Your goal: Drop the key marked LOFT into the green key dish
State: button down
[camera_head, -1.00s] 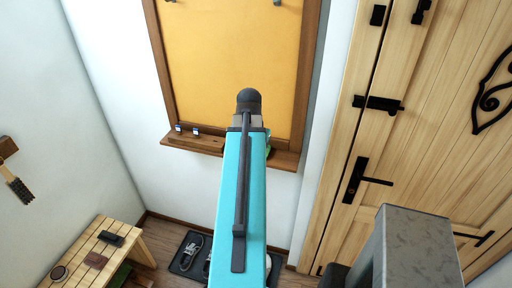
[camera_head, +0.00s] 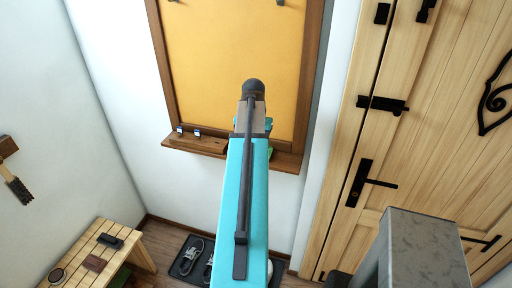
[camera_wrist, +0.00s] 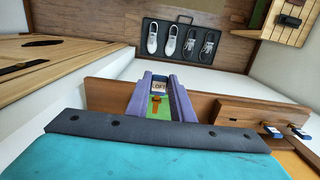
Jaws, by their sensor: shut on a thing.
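In the wrist view, my gripper (camera_wrist: 158,84) is shut on the key marked LOFT (camera_wrist: 158,88). Its label faces the camera between the purple fingertips. A brownish part of the key shows just below the label. The green key dish (camera_wrist: 165,113) shows partly between the fingers, over the wooden ledge; its rim is largely hidden. In the head view, a bit of green dish (camera_head: 273,153) shows on the ledge just right of my arm. My arm hides the key and fingertips there. I cannot tell the height of the key above the dish.
The wooden ledge (camera_head: 290,160) runs under a yellow board (camera_head: 235,60). A wooden door (camera_head: 430,150) stands right. A slatted bench (camera_head: 95,255) and a shoe tray (camera_head: 190,256) are below.

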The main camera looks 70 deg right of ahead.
jog(key=shift+w+d+f+b, duration=0.1)
jog(key=shift+w+d+b, duration=0.2)
jog(key=shift+d, duration=0.85)
jog(key=shift+w+d+f+b, duration=0.15)
jog(key=shift+w+d+b, duration=0.2)
jog(key=shift+d, duration=0.8)
jog(key=shift+w+d+f+b, duration=0.15)
jog(key=shift+w+d, duration=0.25)
jog(key=shift+d, duration=0.75)
jog(key=shift+w+d, duration=0.15)
jog(key=shift+d, duration=0.25)
jog(key=shift+f+b, duration=1.35)
jog(key=shift+f, duration=0.35)
jog(key=shift+f, duration=0.6)
jog(key=c, duration=1.5)
grip_release()
jog(key=shift+c, duration=0.2)
